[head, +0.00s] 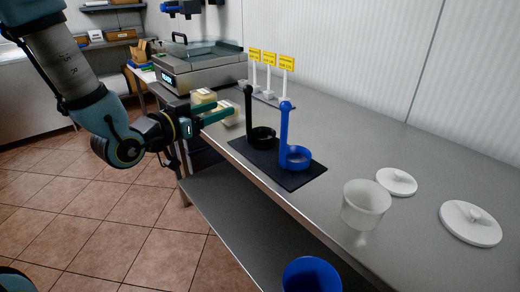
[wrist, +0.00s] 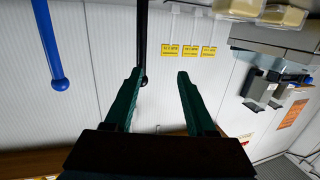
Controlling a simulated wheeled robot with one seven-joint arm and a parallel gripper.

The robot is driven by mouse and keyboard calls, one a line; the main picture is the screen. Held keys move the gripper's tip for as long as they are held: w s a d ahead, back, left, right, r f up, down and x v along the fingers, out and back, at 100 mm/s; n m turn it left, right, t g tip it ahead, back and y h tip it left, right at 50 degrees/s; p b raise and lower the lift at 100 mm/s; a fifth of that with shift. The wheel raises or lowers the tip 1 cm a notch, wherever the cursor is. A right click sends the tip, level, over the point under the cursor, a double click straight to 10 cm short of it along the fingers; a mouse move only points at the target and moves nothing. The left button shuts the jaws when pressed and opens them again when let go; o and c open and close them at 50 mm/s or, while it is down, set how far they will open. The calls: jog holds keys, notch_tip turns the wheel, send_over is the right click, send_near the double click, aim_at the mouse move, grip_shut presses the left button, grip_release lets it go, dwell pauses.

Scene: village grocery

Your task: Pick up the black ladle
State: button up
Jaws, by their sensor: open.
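The black ladle (head: 249,112) stands upright on a dark mat (head: 300,179), its cup at the bottom. In the wrist view, which is upside down, its handle (wrist: 142,35) runs down from the top edge and ends just beyond the left fingertip; its cup is out of that view. My gripper (head: 221,111) is open and empty, pointing at the handle from the left, with a small gap visible in the head view. In the wrist view the gap between my fingertips (wrist: 158,73) lies right of the handle, which partly overlaps the left finger.
A blue ladle (head: 284,130) stands right beside the black one; its handle (wrist: 48,45) also shows in the wrist view. Yellow price signs (head: 270,58) stand behind. Pale blocks (head: 205,98) and a scale (head: 196,68) are left. A translucent tub (head: 365,207) and white lids are right.

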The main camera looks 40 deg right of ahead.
aim_at(246, 99)
jog(key=shift+m+g+h, duration=0.3)
jog(key=shift+g+h, duration=0.2)
jog(key=shift+h, duration=0.1)
jog(key=d, duration=0.2)
jog(key=s+d+p, duration=0.1)
jog(key=d, duration=0.1)
jog(key=d+r, duration=0.1)
jog(key=d, duration=0.1)
jog(key=shift+s+d, duration=0.15)
jog(key=shift+s, duration=0.2)
jog(key=d+p, duration=0.1)
jog(key=d, duration=0.1)
jog(key=d+p, duration=0.1)
jog(key=d, duration=0.2)
jog(key=shift+w+d+r+p, duration=0.2)
jog(key=shift+w+d+p, duration=0.1)
jog(key=shift+w+p, duration=0.1)
grip_shut()
